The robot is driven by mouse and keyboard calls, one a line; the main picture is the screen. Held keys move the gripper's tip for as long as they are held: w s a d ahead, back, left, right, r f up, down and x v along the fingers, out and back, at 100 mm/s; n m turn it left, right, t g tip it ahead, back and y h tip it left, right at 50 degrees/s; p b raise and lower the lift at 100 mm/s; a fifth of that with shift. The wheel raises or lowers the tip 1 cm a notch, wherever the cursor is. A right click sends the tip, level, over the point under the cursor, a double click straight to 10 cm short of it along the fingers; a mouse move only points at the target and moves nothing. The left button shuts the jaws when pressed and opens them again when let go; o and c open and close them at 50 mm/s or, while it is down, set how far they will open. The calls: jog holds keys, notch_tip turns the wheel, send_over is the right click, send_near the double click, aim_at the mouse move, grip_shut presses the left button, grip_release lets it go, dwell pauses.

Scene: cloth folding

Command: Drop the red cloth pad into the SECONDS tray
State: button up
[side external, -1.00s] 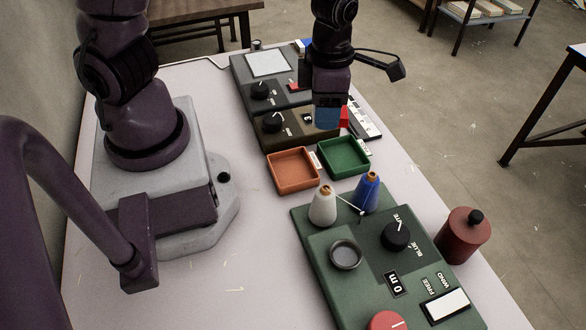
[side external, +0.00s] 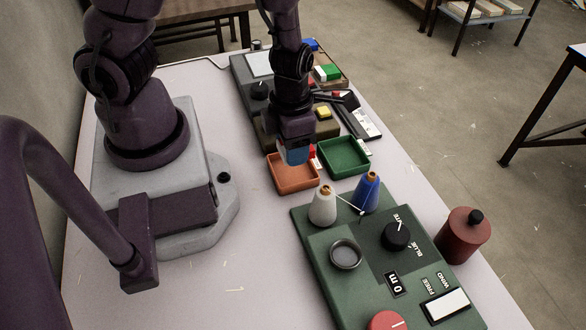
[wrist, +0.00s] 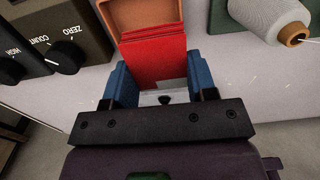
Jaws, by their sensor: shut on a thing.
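My gripper (side external: 295,155) is shut on the red cloth pad (side external: 312,151), its blue fingers at the pad's two sides. In the wrist view, the red pad (wrist: 153,58) sticks out flat and layered between the fingers (wrist: 161,85). The gripper is above the orange tray (side external: 292,184), over its back part. In the wrist view, the pad's far end overlaps the near part of the orange tray (wrist: 135,20). The green tray (side external: 343,158) stands to the right, empty. Both trays have small white labels that I cannot read.
A white cone (side external: 323,207) and a blue cone (side external: 367,192) stand on the green machine (side external: 320,262) in front of the trays. Dark machines (side external: 252,90) stand behind. A yellow block (side external: 323,112) lies behind the green tray. The table at left front is clear.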

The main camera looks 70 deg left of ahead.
jog(key=shift+f, duration=0.4)
jog(key=o, duration=1)
jog(key=shift+d+r, duration=0.1)
jog(key=shift+r, duration=3.65)
